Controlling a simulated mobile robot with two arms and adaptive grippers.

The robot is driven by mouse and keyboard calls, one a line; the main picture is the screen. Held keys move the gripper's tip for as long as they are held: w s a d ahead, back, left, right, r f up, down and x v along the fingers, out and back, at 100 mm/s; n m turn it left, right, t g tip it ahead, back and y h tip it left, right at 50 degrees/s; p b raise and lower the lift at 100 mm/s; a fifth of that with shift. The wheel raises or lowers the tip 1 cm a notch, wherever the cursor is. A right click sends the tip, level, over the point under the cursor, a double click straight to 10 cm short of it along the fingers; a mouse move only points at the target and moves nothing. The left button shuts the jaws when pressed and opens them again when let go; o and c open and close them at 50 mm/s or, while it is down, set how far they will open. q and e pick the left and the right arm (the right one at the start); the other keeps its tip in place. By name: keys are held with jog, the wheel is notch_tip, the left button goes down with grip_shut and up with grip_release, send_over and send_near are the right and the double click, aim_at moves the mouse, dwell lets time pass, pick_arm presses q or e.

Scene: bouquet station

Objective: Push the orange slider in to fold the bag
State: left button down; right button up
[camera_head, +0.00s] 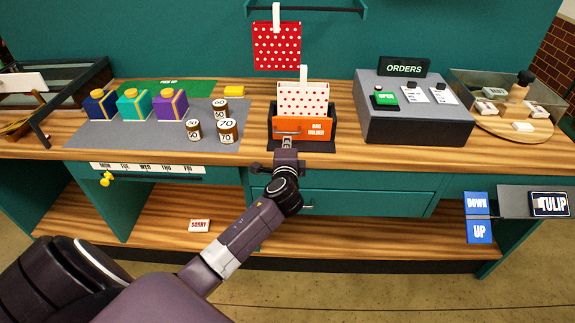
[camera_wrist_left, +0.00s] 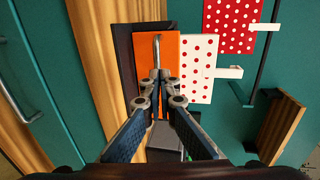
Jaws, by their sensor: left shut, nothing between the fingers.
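The orange slider (camera_head: 318,124), labelled "BAG HOLDER", stands at the front of a dark holder on the counter. It also shows in the left wrist view (camera_wrist_left: 173,52), with a metal handle (camera_wrist_left: 155,60) on its face. A white bag with red dots (camera_head: 303,98) stands upright behind it, with a white tab on top; the bag also shows in the wrist view (camera_wrist_left: 198,72). My left gripper (camera_head: 287,141) is shut and empty, in front of the slider's left part, close to the handle. I cannot tell whether its tips touch. My right gripper is not in view.
A red dotted bag (camera_head: 277,45) hangs on the wall behind. Several weights (camera_head: 227,130) and gift boxes (camera_head: 135,103) stand to the left on a grey mat (camera_head: 90,135). A grey console (camera_head: 415,127) with an "ORDERS" sign stands to the right. Teal drawers (camera_head: 365,203) lie below the counter.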

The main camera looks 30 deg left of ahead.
pick_arm(q)
jog(key=b+v, duration=0.1)
jog(key=v, duration=0.8)
jog(key=shift+f+b, duration=0.2)
jog(key=shift+b, duration=0.2)
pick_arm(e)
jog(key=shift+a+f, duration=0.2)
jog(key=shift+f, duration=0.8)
